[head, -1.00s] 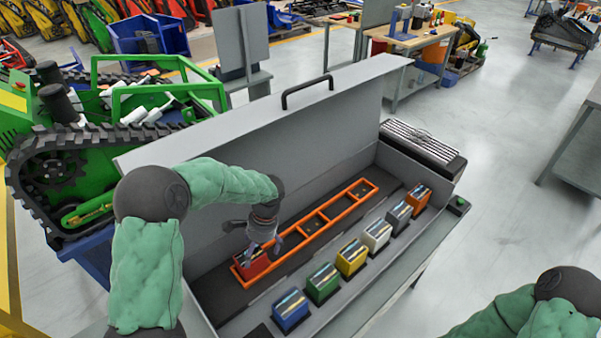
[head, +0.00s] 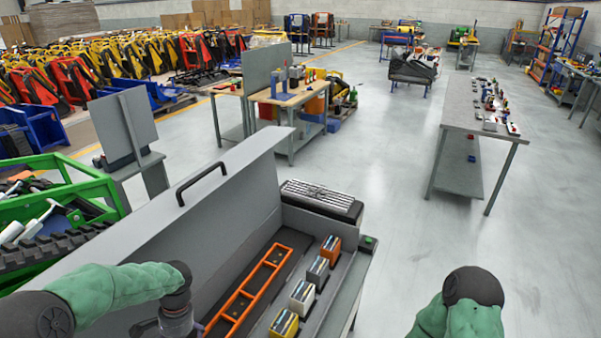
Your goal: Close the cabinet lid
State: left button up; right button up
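The grey cabinet lid (head: 225,200) stands raised and open along the back left side of the cabinet. A black handle (head: 202,183) sits on its top edge. The cabinet's inside shows an orange frame (head: 233,309) and a row of coloured blocks, with orange (head: 331,246), grey, white and yellow ones in view. My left arm reaches in from the left over the cabinet, in front of the lid. Its gripper (head: 178,327) is low at the bottom edge, and its fingers are mostly cut off. My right arm's elbow shows at the lower right; its gripper is out of view.
A black box with a ribbed silver top (head: 322,197) sits at the cabinet's far end. A grey table (head: 455,125) with small parts stands at the right. Green tracked machinery (head: 60,205) is close behind the lid at left.

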aim_at(200, 222)
jog(key=k+l, duration=0.8)
jog(key=l, duration=0.1)
